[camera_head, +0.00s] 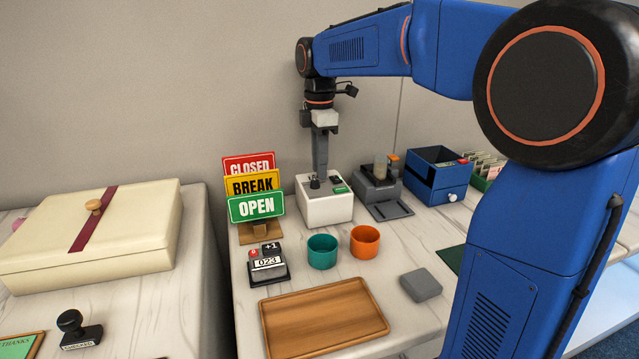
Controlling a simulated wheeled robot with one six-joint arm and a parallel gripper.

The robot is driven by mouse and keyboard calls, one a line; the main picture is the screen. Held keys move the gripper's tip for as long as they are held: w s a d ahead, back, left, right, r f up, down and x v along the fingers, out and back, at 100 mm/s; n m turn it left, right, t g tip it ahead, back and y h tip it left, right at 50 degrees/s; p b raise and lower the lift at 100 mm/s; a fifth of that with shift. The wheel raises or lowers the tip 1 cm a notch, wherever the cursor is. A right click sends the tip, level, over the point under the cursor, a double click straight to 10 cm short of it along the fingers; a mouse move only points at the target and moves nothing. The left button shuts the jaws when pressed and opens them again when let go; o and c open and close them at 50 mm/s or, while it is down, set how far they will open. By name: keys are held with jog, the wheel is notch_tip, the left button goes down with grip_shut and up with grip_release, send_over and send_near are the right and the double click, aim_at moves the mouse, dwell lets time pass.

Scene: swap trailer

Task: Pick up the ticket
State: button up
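I cannot make out a ticket for certain. My gripper (319,176) points straight down over a small white box (325,208) with dark parts and a green label on its top. The grey fingers are seen edge-on, so whether they are apart or together, and whether anything is between them, does not show. Their tips are at or just above the box top; contact cannot be told. A counter (267,264) reading 023, with a red button and a +1 mark, stands nearer on the marble table.
CLOSED, BREAK and OPEN signs (256,207) stand left of the white box. A grey device (377,190) and a blue drawer box (437,176) stand right. Teal (322,252) and orange (364,242) cups, a wooden tray (322,317) and a grey block (420,285) lie nearer.

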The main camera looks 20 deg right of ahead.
jog(key=shift+f, duration=0.1)
grip_shut()
dwell(1.4)
